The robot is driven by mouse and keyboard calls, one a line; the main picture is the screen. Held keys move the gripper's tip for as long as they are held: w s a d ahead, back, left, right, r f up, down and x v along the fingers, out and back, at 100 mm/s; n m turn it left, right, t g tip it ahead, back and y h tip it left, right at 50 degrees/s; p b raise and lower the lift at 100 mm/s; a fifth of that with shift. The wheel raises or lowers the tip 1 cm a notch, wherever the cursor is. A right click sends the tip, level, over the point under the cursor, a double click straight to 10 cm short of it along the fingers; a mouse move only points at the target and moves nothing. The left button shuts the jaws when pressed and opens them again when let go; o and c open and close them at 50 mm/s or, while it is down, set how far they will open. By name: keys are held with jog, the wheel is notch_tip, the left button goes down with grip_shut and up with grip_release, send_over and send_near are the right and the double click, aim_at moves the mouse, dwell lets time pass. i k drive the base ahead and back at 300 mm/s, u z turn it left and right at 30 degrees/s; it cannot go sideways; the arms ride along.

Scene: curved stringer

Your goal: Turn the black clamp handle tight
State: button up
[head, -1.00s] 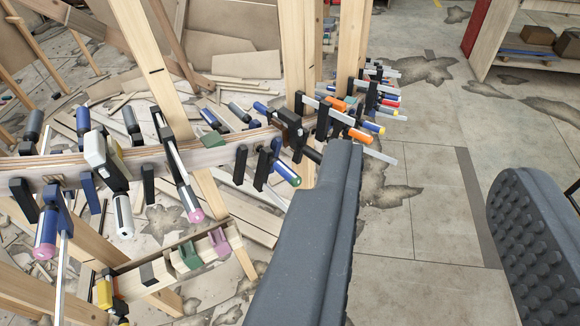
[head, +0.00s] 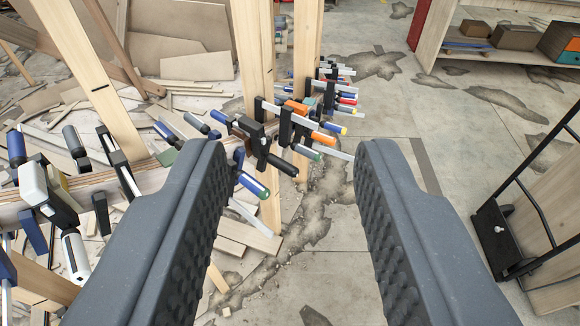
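The black clamp handle (head: 284,167) sticks out toward the lower right from a black clamp (head: 256,139) on the curved wooden stringer (head: 152,178), near an upright post. My gripper (head: 292,154) is open and empty, with its two grey, studded fingers spread wide. In the picture the black handle lies between the fingertips, closer to the left one. It appears to be beyond the tips, and no contact shows. The left finger hides part of the stringer and some clamps.
Clamps with blue-green (head: 252,186), orange (head: 322,138) and white (head: 75,255) handles crowd around the stringer. Wooden posts (head: 254,60) rise behind. A black-framed cart (head: 510,240) stands at right. The floor (head: 330,255) between the fingers is mostly open.

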aim_at(288, 169)
jog(key=i, duration=0.85)
jog(key=z, duration=0.05)
